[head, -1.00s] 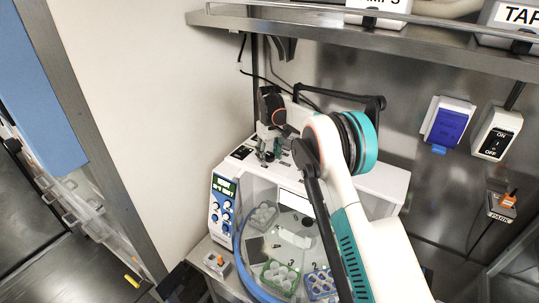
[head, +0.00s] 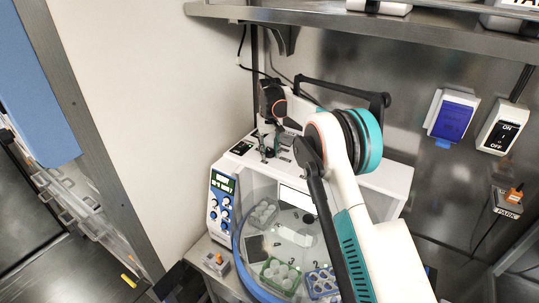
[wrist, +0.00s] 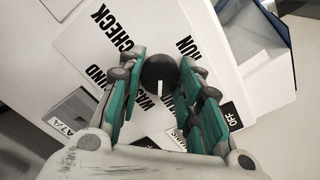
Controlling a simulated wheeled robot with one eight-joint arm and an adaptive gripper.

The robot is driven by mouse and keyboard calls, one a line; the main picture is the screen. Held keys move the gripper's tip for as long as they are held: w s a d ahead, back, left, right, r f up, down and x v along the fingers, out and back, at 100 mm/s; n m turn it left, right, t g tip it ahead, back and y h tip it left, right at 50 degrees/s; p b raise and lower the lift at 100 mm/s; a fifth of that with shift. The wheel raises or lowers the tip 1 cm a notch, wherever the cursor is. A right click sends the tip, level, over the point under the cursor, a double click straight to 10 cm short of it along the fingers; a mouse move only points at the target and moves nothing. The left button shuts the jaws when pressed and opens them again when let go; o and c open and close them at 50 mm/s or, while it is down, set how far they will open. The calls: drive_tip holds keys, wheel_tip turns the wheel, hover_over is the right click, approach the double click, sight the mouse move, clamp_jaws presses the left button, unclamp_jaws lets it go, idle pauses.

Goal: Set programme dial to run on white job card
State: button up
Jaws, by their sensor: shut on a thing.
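The programme dial (wrist: 158,70) is a round black knob with a white pointer line, between my fingers in the wrist view. The line points toward the bottom of the picture. Black lettering surrounds it: CHECK (wrist: 110,30) at upper left and RUN (wrist: 184,46) at upper right. Other words are partly hidden by my fingers. My gripper (wrist: 160,84) is shut on the dial, with a green finger on each side. In the head view my gripper (head: 267,150) is over the machine's white top, where the dial is hidden. I cannot tell which surface is the white job card.
The white machine has a front panel (head: 222,196) with a display and blue knobs. Its clear-lidded, blue-rimmed bowl (head: 240,255) holds several tube racks. A steel shelf (head: 400,24) hangs above. A blue wall box (head: 453,116) and an ON/OFF switch (head: 498,126) are at right.

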sight(270, 151)
drive_tip(key=m+b, duration=0.2)
drive_tip(key=m, duration=0.3)
drive_tip(key=shift+m+b, duration=0.3)
idle(0.4)
drive_tip(key=o, duration=1.1)
drive_tip(key=shift+c, duration=0.2)
wheel_tip(270, 151, up, 12)
drive_tip(key=shift+d, duration=0.1)
